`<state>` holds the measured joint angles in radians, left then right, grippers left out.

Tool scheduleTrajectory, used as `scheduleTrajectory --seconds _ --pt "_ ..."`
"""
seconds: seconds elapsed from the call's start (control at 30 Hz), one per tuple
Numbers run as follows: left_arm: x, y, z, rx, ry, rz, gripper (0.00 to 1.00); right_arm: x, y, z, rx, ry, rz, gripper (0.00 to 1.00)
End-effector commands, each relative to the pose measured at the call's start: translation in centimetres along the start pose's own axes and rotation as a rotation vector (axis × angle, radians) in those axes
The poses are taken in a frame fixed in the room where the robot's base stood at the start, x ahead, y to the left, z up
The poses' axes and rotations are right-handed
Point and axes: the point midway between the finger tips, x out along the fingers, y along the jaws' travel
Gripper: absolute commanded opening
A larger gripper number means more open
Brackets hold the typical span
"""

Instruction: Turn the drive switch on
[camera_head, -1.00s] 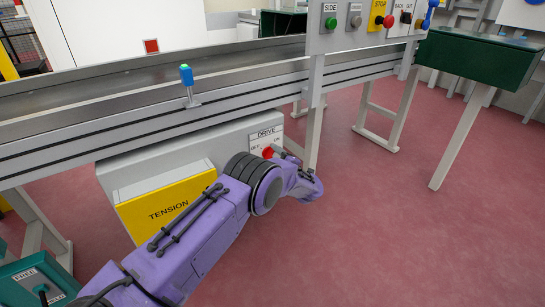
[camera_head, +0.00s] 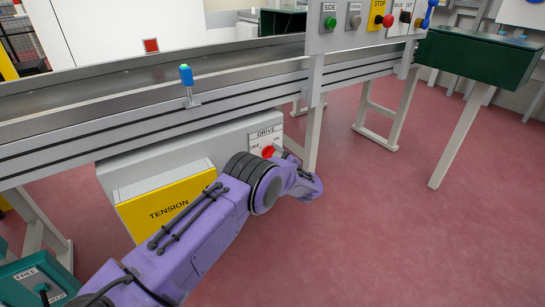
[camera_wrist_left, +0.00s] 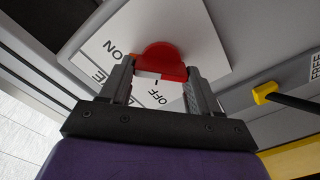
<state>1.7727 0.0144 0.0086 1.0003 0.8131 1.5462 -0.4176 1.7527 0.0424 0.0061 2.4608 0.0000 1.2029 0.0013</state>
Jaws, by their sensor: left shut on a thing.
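The drive switch is a red knob (camera_head: 268,152) on a white plate (camera_head: 260,138) marked DRIVE, OFF and ON, on the grey box under the conveyor. In the left wrist view the red knob (camera_wrist_left: 163,62) sits between the two fingers of my left gripper (camera_wrist_left: 159,70), which is shut on it. The letters OFF show between the fingers, and ON shows at the upper left. In the head view my purple left wrist hides most of the gripper (camera_head: 283,152). I cannot tell exactly which way the knob points. My right gripper is not in view.
A yellow TENSION panel (camera_head: 168,208) is left of the switch. The conveyor rail (camera_head: 120,118) with a blue-green sensor (camera_head: 186,75) runs above. A button panel (camera_head: 345,25) stands over it. A teal box (camera_head: 30,280) is at lower left. Red floor (camera_head: 400,240) is clear at right.

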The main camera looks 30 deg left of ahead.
Motion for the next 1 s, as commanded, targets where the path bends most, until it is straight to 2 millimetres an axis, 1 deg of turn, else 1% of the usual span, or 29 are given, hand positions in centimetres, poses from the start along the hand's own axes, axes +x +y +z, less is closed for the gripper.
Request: scheduleTrajectory --seconds 0.03,0.07,0.1,0.37,0.47,0.57,0.7,0.8,0.9,1.0 --pt "0.5 0.4 -0.5 -0.001 0.01 0.006 0.65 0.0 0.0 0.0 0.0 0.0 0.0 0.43" --pt "0.6 0.3 -0.5 -0.001 0.01 0.006 0.75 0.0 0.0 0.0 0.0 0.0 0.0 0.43" --pt "0.5 0.3 -0.5 -0.002 0.01 0.005 0.87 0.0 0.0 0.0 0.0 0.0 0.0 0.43" --pt "0.1 0.3 -0.1 -0.001 0.003 0.005 0.87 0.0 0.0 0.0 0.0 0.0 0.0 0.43" --pt "-0.6 0.4 -0.2 0.0 0.001 0.005 0.87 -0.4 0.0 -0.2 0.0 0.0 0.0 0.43" --pt "-2.5 0.6 -0.3 0.001 0.0 0.006 0.87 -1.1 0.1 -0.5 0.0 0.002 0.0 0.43" --pt "-5.9 0.5 -0.3 0.001 0.001 0.006 0.87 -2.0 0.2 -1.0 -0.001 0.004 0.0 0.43" --pt "-8.0 0.4 -0.4 0.0 0.004 0.005 0.87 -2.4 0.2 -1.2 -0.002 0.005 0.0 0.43" --pt "-9.4 0.3 -0.3 -0.001 0.005 0.004 0.87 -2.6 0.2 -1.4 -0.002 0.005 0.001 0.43" --pt "-10.1 0.2 -0.2 -0.001 0.006 0.003 0.87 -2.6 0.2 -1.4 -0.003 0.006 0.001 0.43"
